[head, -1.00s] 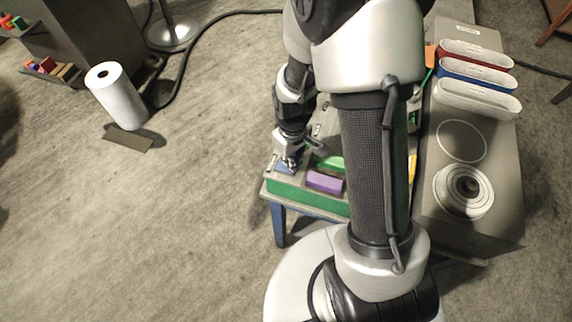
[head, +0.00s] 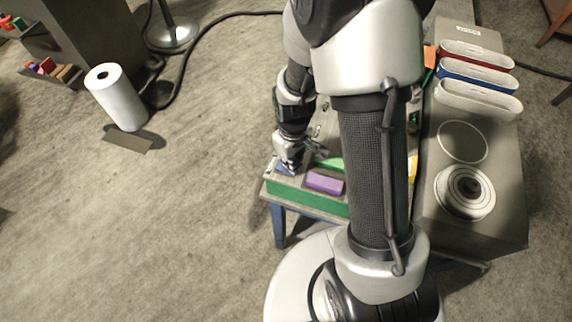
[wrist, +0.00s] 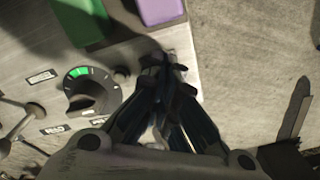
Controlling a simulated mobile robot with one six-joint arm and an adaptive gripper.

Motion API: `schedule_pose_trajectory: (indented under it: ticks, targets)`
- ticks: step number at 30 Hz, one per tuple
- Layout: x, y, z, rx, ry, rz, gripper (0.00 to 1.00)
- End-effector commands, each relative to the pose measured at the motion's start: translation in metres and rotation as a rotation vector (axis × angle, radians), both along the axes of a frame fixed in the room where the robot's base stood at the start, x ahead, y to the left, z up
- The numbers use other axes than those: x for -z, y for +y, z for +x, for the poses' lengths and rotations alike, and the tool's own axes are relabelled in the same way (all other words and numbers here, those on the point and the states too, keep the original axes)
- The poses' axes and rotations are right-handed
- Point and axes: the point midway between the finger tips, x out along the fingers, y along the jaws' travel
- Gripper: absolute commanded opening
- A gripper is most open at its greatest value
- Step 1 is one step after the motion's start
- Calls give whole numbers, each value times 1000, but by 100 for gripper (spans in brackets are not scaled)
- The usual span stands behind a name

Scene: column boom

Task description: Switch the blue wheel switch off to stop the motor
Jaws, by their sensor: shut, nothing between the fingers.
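My gripper (head: 288,163) is shut and empty, low over the near left corner of the grey panel (head: 312,178). In the wrist view its closed fingertips (wrist: 172,72) are at the panel's edge, beside a purple block. A small blue patch (head: 284,170) shows right at the fingers in the head view; I cannot tell whether it is the blue wheel switch. No blue wheel is clear in the wrist view, where the fingers cover part of the panel. A black knob (wrist: 82,103) with a green dial sector is left of the fingers, apart from them.
A purple block (head: 325,182) and a green block (wrist: 80,20) stand close to the fingers. Metal levers (wrist: 18,120) rise at the wrist view's left. A grey bench (head: 470,240) with coloured trays is at the right.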

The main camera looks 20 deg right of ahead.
Motion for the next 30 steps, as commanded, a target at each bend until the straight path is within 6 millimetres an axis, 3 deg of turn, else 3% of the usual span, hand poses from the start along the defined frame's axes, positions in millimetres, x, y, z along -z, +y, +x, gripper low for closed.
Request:
schedule_pose_trajectory:
  ticks: [21, 30]
  targets:
    - [-61, 0, 0, 0, -1, -1, 0]
    - [-66, 0, 0, 0, 0, 0, 0]
